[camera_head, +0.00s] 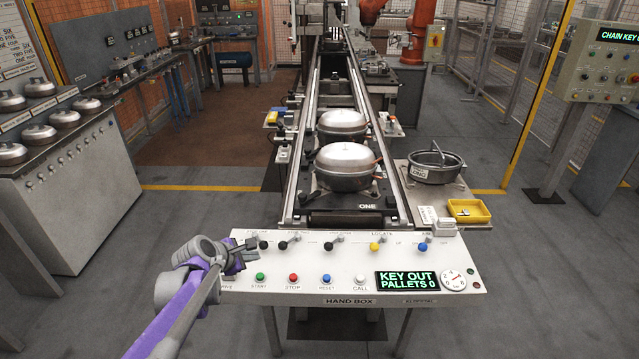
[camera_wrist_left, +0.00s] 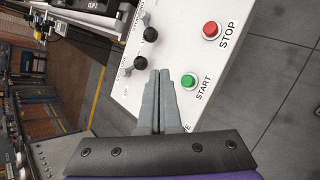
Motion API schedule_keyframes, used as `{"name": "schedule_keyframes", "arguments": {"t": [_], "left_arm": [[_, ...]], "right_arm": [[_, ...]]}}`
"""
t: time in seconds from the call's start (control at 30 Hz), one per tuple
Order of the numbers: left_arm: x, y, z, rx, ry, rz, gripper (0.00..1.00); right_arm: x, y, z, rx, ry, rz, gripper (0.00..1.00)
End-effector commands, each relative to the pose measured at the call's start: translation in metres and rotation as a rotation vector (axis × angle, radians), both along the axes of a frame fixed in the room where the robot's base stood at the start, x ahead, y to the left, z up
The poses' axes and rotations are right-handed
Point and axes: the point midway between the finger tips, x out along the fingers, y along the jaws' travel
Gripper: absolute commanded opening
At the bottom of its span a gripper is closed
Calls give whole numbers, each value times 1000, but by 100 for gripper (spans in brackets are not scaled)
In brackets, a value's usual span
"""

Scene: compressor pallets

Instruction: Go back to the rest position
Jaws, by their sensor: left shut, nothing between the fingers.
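My left gripper (camera_head: 240,254) is over the left end of the white hand box panel (camera_head: 330,283), and its purple arm comes in from the lower left. In the left wrist view its two grey fingers (camera_wrist_left: 158,88) are closed together with nothing between them. They point at the panel between a black knob (camera_wrist_left: 140,63) and the green START button (camera_wrist_left: 189,81). I cannot tell whether the fingertips touch the panel. My right gripper is in neither view.
Two silver compressors (camera_head: 346,165) sit in line on the conveyor (camera_head: 300,170) behind the panel. A side table on the right holds a round metal part (camera_head: 434,166) and a yellow tray (camera_head: 468,211). A grey cabinet (camera_head: 70,190) with domed lids stands left. The floor between is clear.

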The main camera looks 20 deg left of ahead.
Motion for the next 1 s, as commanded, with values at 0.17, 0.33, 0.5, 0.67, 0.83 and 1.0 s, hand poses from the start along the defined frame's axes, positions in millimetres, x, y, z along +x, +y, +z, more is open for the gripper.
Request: {"name": "schedule_keyframes", "arguments": {"t": [0.17, 0.33, 0.5, 0.67, 0.83, 1.0], "left_arm": [[-15, -21, 9, 87, 9, -99, 0], [-72, -78, 29, 389, 31, -450, 0], [-150, -126, 38, 754, 40, -906, 0], [-217, -149, 35, 1063, 36, -1315, 0], [-262, -155, 25, 1280, 29, -1620, 0], [-278, -155, 20, 1364, 28, -1742, 0]], "right_arm": [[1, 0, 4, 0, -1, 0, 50], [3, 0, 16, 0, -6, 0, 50], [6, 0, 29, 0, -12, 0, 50], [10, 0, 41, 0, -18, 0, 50], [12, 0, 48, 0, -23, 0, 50], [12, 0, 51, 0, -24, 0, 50]]}}
